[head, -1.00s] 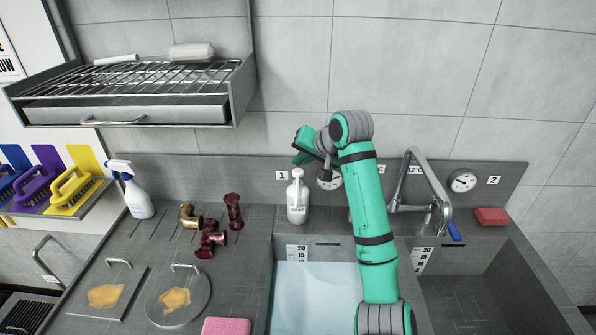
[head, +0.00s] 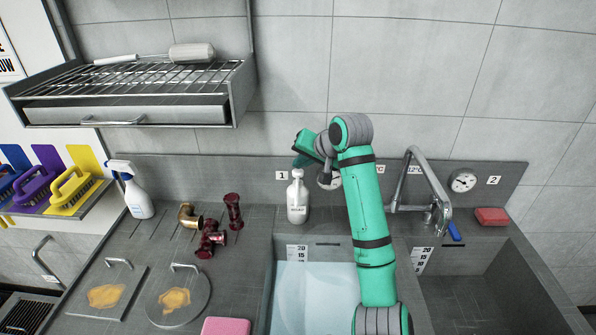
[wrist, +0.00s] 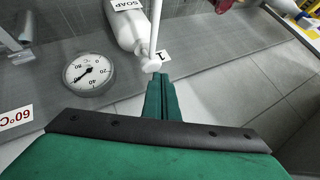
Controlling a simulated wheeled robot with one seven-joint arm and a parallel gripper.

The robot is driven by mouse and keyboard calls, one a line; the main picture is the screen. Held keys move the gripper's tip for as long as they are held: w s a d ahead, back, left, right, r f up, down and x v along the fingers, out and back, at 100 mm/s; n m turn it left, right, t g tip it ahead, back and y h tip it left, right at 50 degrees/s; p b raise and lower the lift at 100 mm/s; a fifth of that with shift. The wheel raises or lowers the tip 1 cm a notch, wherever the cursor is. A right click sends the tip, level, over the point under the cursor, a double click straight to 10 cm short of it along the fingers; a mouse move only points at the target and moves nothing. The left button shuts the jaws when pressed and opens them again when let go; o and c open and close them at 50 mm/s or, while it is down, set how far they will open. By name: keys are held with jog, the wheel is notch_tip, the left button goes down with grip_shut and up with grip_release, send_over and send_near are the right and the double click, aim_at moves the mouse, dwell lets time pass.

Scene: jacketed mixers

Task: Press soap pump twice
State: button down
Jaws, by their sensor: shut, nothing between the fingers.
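The white soap bottle (head: 297,203) stands upright on the back ledge of the counter, behind the left sink basin. Its white pump head (head: 296,174) is on top. In the wrist view the bottle (wrist: 126,28) lies at the top, with its SOAP label partly cut off. There the pump head (wrist: 152,65) is just beyond the fingertips. My green gripper (head: 298,163) is shut and empty, with its fingertips just above the pump head. The shut fingers also show in the wrist view (wrist: 160,78). I cannot tell whether they touch the pump.
A dial gauge (wrist: 90,74) is on the back panel beside the bottle. The faucet (head: 424,190) rises to the right. A wire rack (head: 130,80) hangs upper left.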

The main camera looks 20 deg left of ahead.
jog(key=shift+f, duration=1.05)
dwell(1.0)
jog(key=shift+r, duration=1.35)
jog(key=shift+r, duration=0.1)
jog(key=shift+r, duration=2.5)
dwell(0.3)
